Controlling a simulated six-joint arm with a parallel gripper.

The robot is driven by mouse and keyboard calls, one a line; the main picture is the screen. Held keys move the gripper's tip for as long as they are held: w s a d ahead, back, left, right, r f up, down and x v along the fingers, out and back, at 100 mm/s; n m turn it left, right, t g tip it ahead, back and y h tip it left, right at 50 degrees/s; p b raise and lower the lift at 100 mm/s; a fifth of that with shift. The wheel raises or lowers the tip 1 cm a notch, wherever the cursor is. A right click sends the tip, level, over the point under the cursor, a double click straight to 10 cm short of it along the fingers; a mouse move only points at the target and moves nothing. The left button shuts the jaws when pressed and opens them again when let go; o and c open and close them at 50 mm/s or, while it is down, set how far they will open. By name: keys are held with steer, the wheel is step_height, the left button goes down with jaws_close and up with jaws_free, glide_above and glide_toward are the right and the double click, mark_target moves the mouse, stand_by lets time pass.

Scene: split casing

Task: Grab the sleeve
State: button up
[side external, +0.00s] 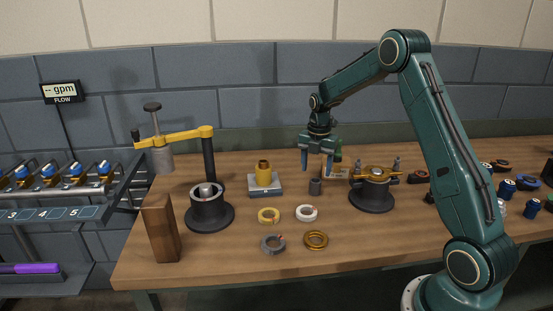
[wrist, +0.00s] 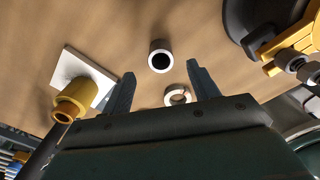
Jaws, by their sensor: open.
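A small dark grey hollow cylinder, which looks like the sleeve (side external: 315,187), stands upright on the wooden table. In the wrist view the sleeve (wrist: 160,55) shows its dark bore, just beyond the fingertips and between their lines. My gripper (side external: 316,170) is open and empty, pointing down above the sleeve and apart from it. In the wrist view the gripper's two fingers (wrist: 161,75) are spread wide. A brass stepped bushing (side external: 263,174) stands on a pale square plate (side external: 265,191) to the left.
Loose rings lie in front: a white one (side external: 307,213), a yellow one (side external: 268,215), a grey one (side external: 272,244) and a brass one (side external: 316,240). A black fixture with a brass clamp (side external: 372,190) stands close on the right. A lever press (side external: 209,205) and a wooden block (side external: 161,228) stand left.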

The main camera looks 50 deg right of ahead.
steer(key=shift+f, duration=0.7)
steer(key=shift+f, duration=2.6)
steer(key=c, duration=1.2)
steer(key=shift+r, duration=0.2)
step_height(320, 180, up, 20)
steer(key=shift+f, duration=0.15)
